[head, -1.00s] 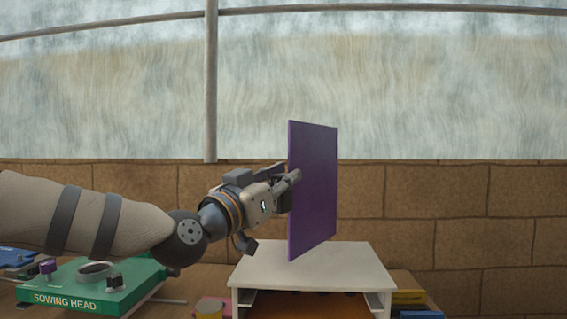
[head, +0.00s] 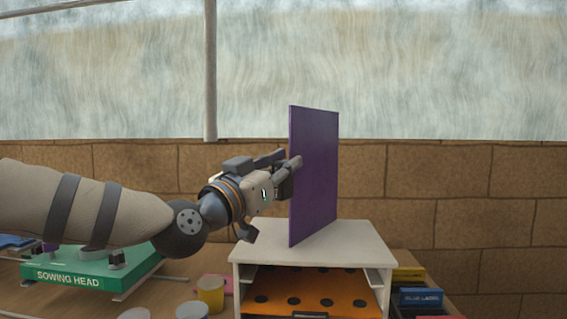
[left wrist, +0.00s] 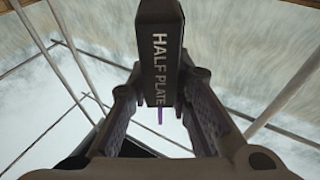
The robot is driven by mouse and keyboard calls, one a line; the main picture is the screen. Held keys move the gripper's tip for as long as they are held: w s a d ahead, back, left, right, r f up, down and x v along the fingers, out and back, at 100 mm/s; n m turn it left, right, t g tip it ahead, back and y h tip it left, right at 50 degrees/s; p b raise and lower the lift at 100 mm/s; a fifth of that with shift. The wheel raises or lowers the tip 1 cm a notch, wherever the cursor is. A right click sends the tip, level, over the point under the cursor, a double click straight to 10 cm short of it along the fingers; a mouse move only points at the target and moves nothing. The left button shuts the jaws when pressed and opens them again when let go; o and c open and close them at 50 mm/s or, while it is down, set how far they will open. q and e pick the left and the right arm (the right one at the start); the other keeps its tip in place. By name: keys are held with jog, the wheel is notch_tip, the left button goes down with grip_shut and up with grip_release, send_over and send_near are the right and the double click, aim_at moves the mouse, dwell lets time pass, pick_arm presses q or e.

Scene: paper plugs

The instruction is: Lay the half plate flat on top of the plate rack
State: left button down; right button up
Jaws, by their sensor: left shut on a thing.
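The half plate is a thin purple sheet (head: 314,175) standing upright, on edge, in the head view. My left gripper (head: 289,170) is shut on it at its left side. In the left wrist view, a dark bar lettered HALF PLATE (left wrist: 160,65) lies between the fingers (left wrist: 160,120), with a bit of purple at its end. The white plate rack (head: 355,245) stands below, with an orange holed plate (head: 325,291) inside. The half plate's lower edge overlaps the rack's top in the picture; I cannot tell whether they touch. My right gripper is not in view.
A green sowing head (head: 90,272) stands at the left. A yellow cup (head: 210,293) and white-topped cups (head: 192,311) are left of the rack. Blue and yellow boxes (head: 421,297) sit to its right. A block wall (head: 450,190) stands behind. The rack's top looks bare.

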pick_arm(q)
jog(key=shift+f, duration=0.2)
jog(key=c, duration=1.4)
grip_release()
jog(key=shift+s, duration=0.1)
